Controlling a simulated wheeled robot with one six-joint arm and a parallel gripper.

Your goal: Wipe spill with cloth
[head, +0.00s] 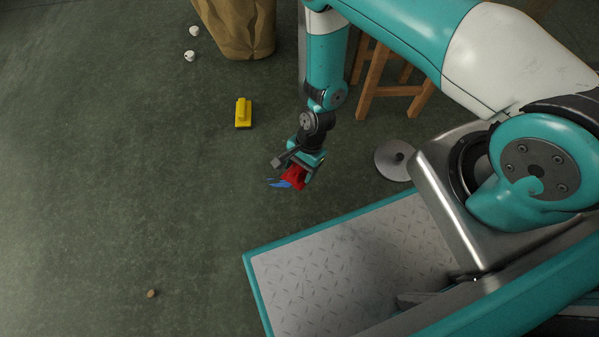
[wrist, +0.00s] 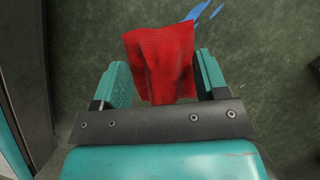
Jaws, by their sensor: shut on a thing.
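My gripper (head: 308,165) is shut on a red cloth (head: 295,175), which hangs bunched from the fingers. In the wrist view the cloth (wrist: 160,62) spreads out between and beyond the two teal fingers of my gripper (wrist: 160,80). A blue spill (head: 279,183) shows on the green floor, just left of and partly behind the cloth in the head view. In the wrist view a part of the spill (wrist: 203,12) shows at the top edge, beyond the cloth; the rest is out of frame or hidden. I cannot tell whether the cloth touches the floor.
A yellow object (head: 243,112) lies on the floor. A brown paper bag (head: 238,28) and two white balls (head: 190,56) are at the top. A wooden stool (head: 378,85) and a round metal base (head: 394,160) stand right of my gripper. A small brown object (head: 152,293) lies lower left. The left floor is mostly clear.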

